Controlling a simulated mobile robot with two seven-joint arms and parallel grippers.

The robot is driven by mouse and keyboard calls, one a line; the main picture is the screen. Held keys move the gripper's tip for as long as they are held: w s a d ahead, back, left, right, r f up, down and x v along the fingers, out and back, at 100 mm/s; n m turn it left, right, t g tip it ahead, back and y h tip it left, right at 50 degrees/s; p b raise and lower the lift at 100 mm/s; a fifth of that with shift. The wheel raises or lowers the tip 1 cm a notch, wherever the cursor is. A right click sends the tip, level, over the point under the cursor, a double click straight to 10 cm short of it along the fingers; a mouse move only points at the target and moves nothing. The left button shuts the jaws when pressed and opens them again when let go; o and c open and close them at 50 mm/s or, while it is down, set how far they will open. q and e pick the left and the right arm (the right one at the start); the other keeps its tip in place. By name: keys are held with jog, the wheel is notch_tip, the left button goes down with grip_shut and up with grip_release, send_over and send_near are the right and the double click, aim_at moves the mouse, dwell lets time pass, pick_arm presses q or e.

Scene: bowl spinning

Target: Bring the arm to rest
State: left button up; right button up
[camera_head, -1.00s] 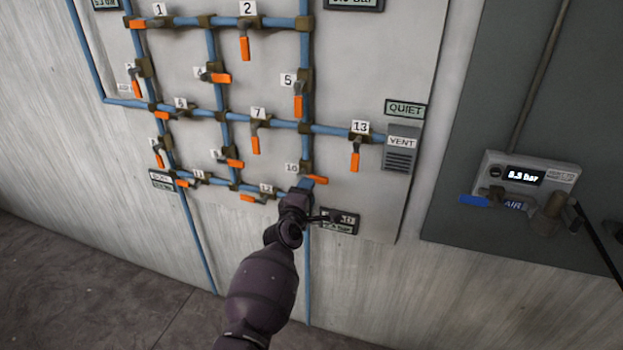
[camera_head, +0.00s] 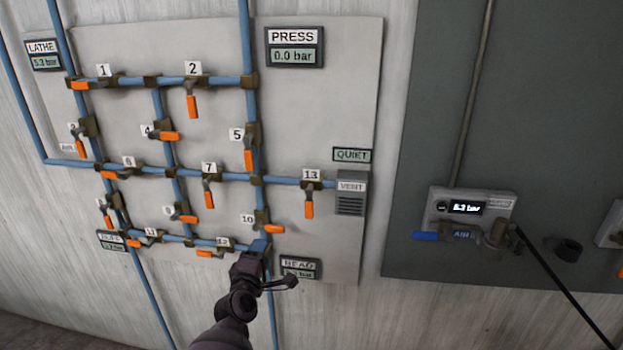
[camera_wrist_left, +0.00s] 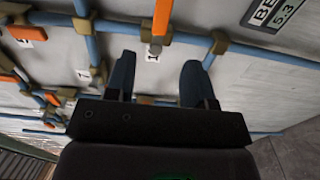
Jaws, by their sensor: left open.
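My left arm comes up from the bottom of the head view. Its gripper (camera_head: 262,248) is just below valve 10, whose orange handle (camera_head: 272,229) points right. In the left wrist view the gripper (camera_wrist_left: 158,78) is open, with its two dark blue fingers apart and nothing between them but the panel and a number tag. An orange handle (camera_wrist_left: 162,16) shows beyond the fingertips. I cannot tell whether the fingers touch the pipe. My right gripper is not in view.
The wall panel (camera_head: 330,110) carries blue pipes and several orange-handled valves. The press display (camera_head: 294,55) reads 0.0 bar. A lower display (camera_head: 308,270) is partly hidden by my gripper. A regulator (camera_head: 470,208) with a blue handle and black hose is on the dark board at right.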

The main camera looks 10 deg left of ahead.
pick_arm(q)
jog(key=s+a+f+m+g+b, duration=0.1)
jog(key=s+f+m, duration=0.4)
jog(key=s, duration=0.6)
jog(key=s+a+f+m+g, duration=0.3)
jog(key=s+f+m, duration=0.3)
jog(key=s, duration=0.6)
jog(key=s+a+f+m+g+b, duration=0.1)
jog(key=s+f+m, duration=0.5)
jog(key=s, duration=0.6)
jog(key=shift+s+a+f+m+g+y+b, duration=0.2)
jog(key=shift+a+m+g+y+b, duration=0.15)
jog(key=shift+a+m+g, duration=0.6)
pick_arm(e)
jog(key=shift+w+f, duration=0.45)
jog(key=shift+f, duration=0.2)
